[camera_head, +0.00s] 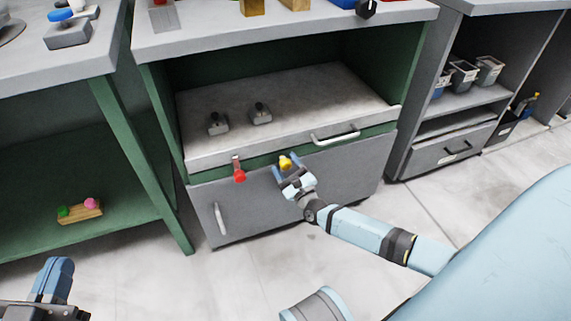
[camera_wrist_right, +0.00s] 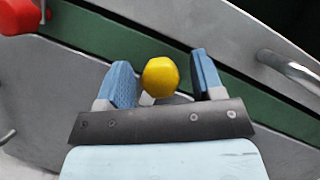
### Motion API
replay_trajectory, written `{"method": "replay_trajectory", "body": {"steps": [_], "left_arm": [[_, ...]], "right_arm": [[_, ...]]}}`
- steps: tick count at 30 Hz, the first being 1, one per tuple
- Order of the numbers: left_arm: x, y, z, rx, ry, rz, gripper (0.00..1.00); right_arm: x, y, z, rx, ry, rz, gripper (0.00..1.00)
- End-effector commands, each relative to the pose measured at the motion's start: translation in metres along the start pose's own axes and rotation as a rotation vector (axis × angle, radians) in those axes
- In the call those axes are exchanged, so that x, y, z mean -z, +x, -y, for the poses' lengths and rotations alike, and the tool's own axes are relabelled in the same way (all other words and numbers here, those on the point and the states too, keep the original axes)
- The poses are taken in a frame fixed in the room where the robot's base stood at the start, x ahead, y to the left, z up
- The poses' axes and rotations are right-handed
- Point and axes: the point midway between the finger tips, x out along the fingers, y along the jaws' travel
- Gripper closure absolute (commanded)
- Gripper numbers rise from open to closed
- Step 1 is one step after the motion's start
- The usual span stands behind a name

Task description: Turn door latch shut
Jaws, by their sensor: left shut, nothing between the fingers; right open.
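The grey door (camera_head: 250,205) with a vertical handle (camera_head: 219,218) is on the lower front of the green cabinet and looks closed. A red-ended latch (camera_head: 239,174) hangs at the door's top edge. A yellow knob (camera_head: 285,162) sits to its right, on the same edge. My right gripper (camera_head: 291,173) is at the yellow knob. In the right wrist view, the yellow knob (camera_wrist_right: 160,77) lies between the two open blue fingers, with gaps at both sides. The red end (camera_wrist_right: 18,17) shows at upper left. My left gripper (camera_head: 58,278) is shut and empty, low at the left.
Above the door is a pull-out shelf (camera_head: 290,100) with a bar handle (camera_head: 336,135) and two small dark fixtures. A green bench (camera_head: 140,165) stands at left, with a wooden block (camera_head: 80,214) on its lower shelf. A grey cabinet (camera_head: 445,155) stands at right. The floor in front is clear.

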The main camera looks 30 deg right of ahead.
Motion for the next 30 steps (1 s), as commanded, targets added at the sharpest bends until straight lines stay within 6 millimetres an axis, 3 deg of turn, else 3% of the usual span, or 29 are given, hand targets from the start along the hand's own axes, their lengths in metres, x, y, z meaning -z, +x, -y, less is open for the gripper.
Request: {"method": "replay_trajectory", "body": {"steps": [7,12,18,23,30], "left_arm": [[0.009,-0.001,-0.003,-0.006,-0.067,0.032,1.0],[0.005,-0.004,-0.011,-0.006,-0.151,0.071,1.0],[0.002,-0.007,-0.016,-0.009,-0.202,0.108,1.0],[0.0,-0.008,-0.018,-0.008,-0.226,0.117,1.0],[0.0,-0.007,-0.018,-0.006,-0.232,0.115,1.0]], "right_arm": [[-0.002,-0.047,0.002,-0.004,0.0,-0.004,0.39],[-0.002,-0.086,0.001,-0.004,0.0,-0.004,0.39],[-0.001,-0.119,0.001,-0.002,0.0,-0.002,0.39],[-0.001,-0.131,0.001,0.0,0.0,0.0,0.39],[0.0,-0.133,0.0,0.0,0.001,0.0,0.39]]}}
